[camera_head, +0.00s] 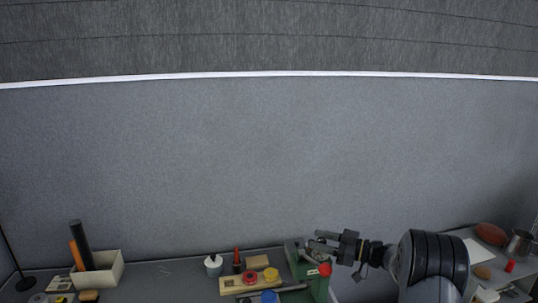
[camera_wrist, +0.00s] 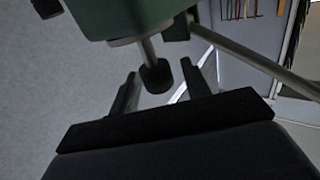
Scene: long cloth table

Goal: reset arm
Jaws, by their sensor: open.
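My gripper (camera_head: 320,242) is at the left end of my arm in the head view, over the right part of the table's back edge. In the wrist view its two dark fingers (camera_wrist: 160,90) stand apart. A black knob (camera_wrist: 157,77) on a metal rod shows between them; I cannot tell whether either finger touches it. The rod joins a green body (camera_wrist: 125,15) at the top of that view. In the head view a green machine (camera_head: 318,287) with a red knob (camera_head: 325,269) stands just below my gripper, partly cut off by the frame edge.
Left of the machine are a wooden board (camera_head: 235,284) with coloured round pieces, a white bottle (camera_head: 213,266) and a red-tipped tool (camera_head: 236,260). A cream box (camera_head: 104,273) with tall rolls stands far left. A brown ball (camera_head: 490,234) and metal cup (camera_head: 519,243) are at right.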

